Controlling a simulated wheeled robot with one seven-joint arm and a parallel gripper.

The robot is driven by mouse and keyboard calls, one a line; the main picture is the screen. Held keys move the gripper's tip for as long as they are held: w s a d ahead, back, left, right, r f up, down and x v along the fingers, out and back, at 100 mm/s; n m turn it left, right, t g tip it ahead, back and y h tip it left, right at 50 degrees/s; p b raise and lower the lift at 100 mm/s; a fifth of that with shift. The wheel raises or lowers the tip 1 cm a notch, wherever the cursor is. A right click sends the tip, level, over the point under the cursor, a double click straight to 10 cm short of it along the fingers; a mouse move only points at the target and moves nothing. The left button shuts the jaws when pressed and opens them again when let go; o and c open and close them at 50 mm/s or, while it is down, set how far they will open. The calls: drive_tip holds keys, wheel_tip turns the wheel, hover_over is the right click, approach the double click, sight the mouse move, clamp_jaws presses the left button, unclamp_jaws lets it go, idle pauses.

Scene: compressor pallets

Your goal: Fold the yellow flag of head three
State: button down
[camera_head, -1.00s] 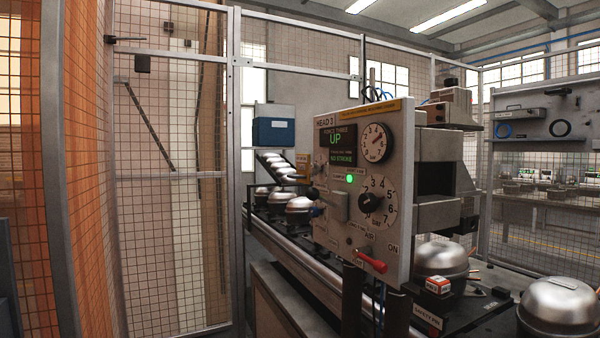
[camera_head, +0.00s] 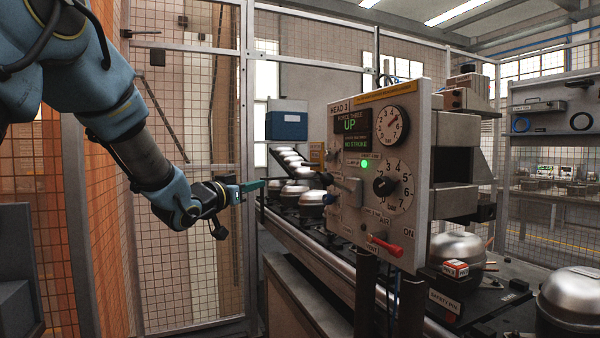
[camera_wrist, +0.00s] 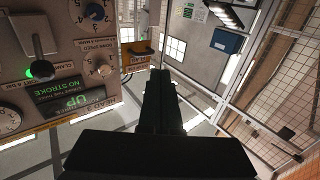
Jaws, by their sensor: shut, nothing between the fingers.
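The head three panel (camera_head: 375,225) stands right of centre, with dials, a lit green lamp and a display reading UP and NO STROKE. A small yellow piece (camera_head: 317,153) shows past its left edge. In the wrist view a yellow piece with a dark handle (camera_wrist: 138,56) shows beyond the panel's edge; I cannot tell for sure whether it is the flag. My gripper (camera_head: 258,185) is shut and empty, pointing right toward the panel, apparently short of it. In the wrist view its dark fingers (camera_wrist: 160,95) cover the middle.
A red-handled air valve (camera_head: 386,247) and a grey lever plate (camera_head: 347,191) stick out of the panel. A conveyor with silver compressor shells (camera_head: 312,200) runs behind it. Mesh fencing (camera_head: 190,200) stands at left. A blue box (camera_head: 286,126) hangs behind.

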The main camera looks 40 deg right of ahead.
sight(306, 165)
drive_tip(key=shift+m+g+h, duration=0.6)
drive_tip(key=shift+g+h, duration=0.1)
drive_tip(key=shift+g, duration=0.1)
drive_tip(key=s+p+x, duration=0.1)
drive_tip(key=x, duration=0.4)
drive_tip(key=s+r+p+x, duration=0.1)
drive_tip(key=p+x, duration=0.1)
drive_tip(key=x, duration=0.2)
drive_tip(key=s+p+x, duration=0.1)
drive_tip(key=p+x, duration=0.1)
drive_tip(key=x, duration=0.3)
drive_tip(key=shift+d+r, duration=0.4)
drive_tip(key=shift+d, duration=0.2)
drive_tip(key=shift+w+d+p, duration=0.25)
drive_tip(key=shift+d+p, duration=0.15)
drive_tip(key=shift+d, duration=0.2)
